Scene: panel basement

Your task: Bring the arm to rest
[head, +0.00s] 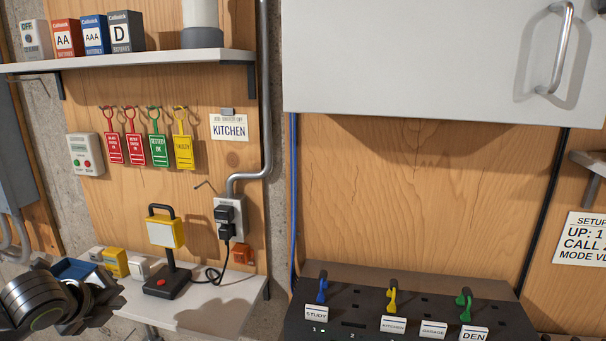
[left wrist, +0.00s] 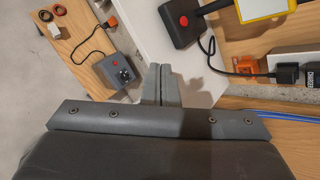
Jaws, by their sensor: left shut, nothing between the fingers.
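My left arm and gripper come in at the lower left of the head view, in front of a small white shelf (head: 215,301). In the left wrist view, the left gripper (left wrist: 159,70) has its two grey fingers together, with nothing between them. It is over the edge of the white shelf, apart from the black stand with a red button (head: 168,283); that stand also shows in the wrist view (left wrist: 181,23). In the head view, the fingertips are hard to make out among the dark arm parts. My right gripper is in neither view.
A yellow lamp (head: 162,231) is on the black stand, beside plugs in a wall outlet (head: 230,212). A grey box with a knob (left wrist: 117,70) lies on a wooden surface. A white cabinet (head: 410,60) hangs above.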

